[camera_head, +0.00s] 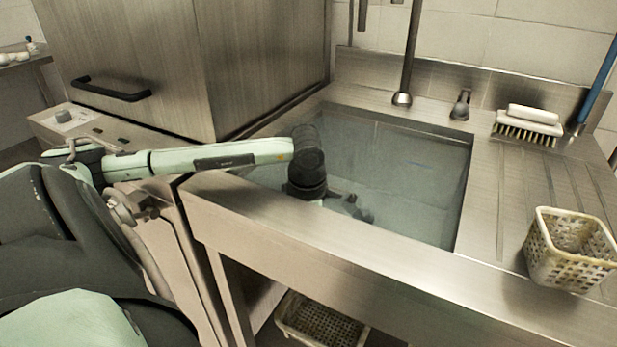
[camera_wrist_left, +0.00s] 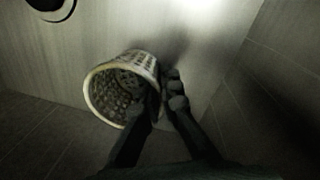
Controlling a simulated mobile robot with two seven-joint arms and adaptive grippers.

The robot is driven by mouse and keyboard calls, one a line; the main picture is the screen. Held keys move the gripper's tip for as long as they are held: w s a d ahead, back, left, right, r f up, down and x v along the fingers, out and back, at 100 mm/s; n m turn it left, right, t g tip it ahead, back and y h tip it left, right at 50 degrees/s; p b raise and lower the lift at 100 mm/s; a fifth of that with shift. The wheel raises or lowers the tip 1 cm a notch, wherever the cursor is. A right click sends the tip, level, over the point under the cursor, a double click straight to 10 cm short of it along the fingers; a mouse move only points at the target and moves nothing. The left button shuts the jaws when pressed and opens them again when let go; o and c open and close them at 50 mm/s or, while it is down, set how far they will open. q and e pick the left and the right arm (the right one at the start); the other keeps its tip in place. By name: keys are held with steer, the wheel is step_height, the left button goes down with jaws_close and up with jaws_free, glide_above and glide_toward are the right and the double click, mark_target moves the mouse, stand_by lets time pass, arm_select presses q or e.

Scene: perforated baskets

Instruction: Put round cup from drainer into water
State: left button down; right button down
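My left gripper (camera_head: 362,214) reaches down into the metal sink (camera_head: 420,240) at its front left side. In the left wrist view a round, pale perforated cup (camera_wrist_left: 103,92) lies tilted, its opening towards the lower left. The two dark fingers of the gripper (camera_wrist_left: 163,90) close around its right wall, one finger at the opening and one outside. The cup does not show in the head view, where the sink's front edge hides the low part of the basin. The water (camera_head: 390,165) looks grey and clear. My right gripper is not in view.
A square perforated basket (camera_head: 560,262) stands on the grooved drainer (camera_head: 510,200) at the right. A brush (camera_head: 527,124) lies behind it. A tap (camera_head: 402,98) hangs over the sink's back edge. Another basket (camera_head: 315,327) sits underneath.

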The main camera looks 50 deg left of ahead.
arm_select(q)
steer(key=shift+f, duration=0.1)
steer(key=c, duration=2.2)
jaws_free()
steer(key=o, duration=0.5)
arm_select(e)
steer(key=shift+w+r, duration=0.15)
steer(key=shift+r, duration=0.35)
